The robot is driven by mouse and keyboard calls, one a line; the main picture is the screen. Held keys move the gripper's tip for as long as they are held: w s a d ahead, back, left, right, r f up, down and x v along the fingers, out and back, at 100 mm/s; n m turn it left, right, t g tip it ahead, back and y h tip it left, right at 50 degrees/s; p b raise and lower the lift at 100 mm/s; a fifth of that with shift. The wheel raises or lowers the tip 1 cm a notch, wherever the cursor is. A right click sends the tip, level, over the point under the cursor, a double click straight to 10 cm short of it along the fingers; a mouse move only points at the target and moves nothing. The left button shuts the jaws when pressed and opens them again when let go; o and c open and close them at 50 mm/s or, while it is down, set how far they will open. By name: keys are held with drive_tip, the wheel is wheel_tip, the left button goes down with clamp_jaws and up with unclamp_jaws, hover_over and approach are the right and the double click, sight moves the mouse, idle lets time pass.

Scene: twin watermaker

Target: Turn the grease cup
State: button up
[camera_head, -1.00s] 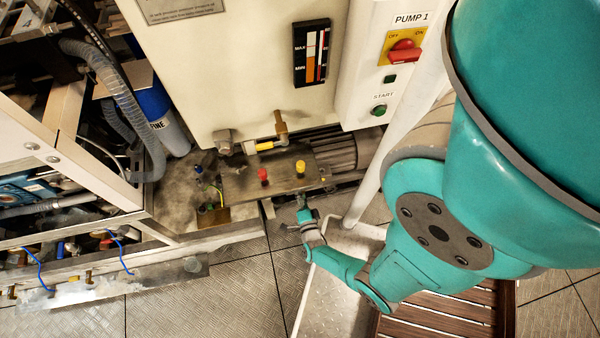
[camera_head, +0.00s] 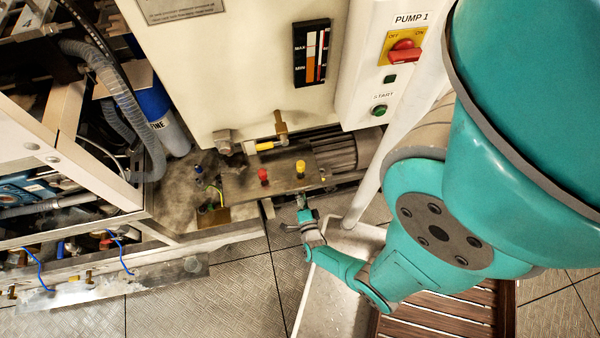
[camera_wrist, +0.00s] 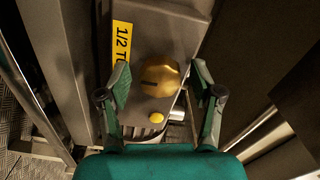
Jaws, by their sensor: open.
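The grease cup (camera_wrist: 159,76) is a round yellow-gold cap with a dark slot mark, on a grey metal plate, in the wrist view. I take it to be the yellow cap (camera_head: 300,167) on the pump plate in the head view. My gripper (camera_wrist: 160,84) is open, with one finger on each side of the cap in the picture. I see no clear contact, and the depth between fingers and cap is hard to judge. My gripper (camera_head: 304,220) is small in the head view, just below the plate.
A red cap (camera_head: 263,175) stands left of the yellow one. A white post (camera_head: 375,175) and a pale tray (camera_head: 340,285) are close to my arm.

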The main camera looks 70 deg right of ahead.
drive_tip(key=shift+a, duration=0.1)
drive_tip(key=v, duration=0.7)
idle(0.7)
drive_tip(key=shift+s+a, duration=0.1)
drive_tip(key=shift+a, duration=0.05)
idle(0.5)
